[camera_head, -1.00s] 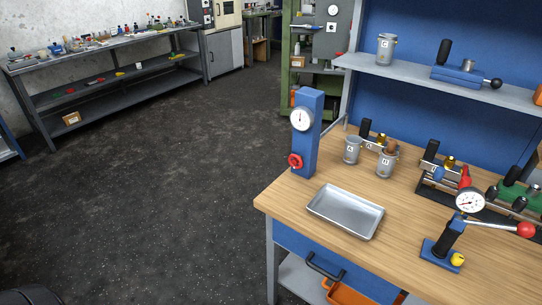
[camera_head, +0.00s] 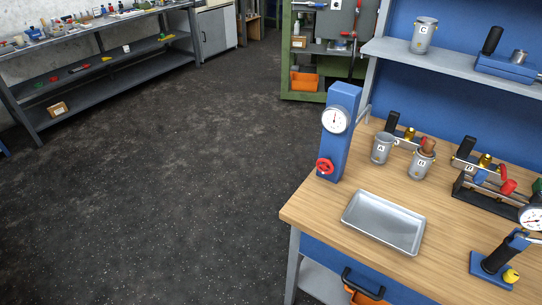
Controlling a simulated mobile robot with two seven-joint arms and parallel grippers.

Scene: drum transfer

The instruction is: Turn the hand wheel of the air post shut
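The air post is a blue upright box (camera_head: 342,115) at the left back corner of the wooden workbench. A round white gauge (camera_head: 335,120) is on its upper front. The red hand wheel (camera_head: 325,166) is low on its front, just above the bench top. How far the wheel is turned cannot be told. Neither of my grippers is in view, and nothing touches the wheel.
A metal tray (camera_head: 383,223) lies in front of the post on the bench (camera_head: 310,210). Metal cups A (camera_head: 382,149) and B (camera_head: 421,164) stand to its right. A blue-based gauge tool (camera_head: 490,267) is at the right front. Dark floor (camera_head: 180,180) left of the bench is clear.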

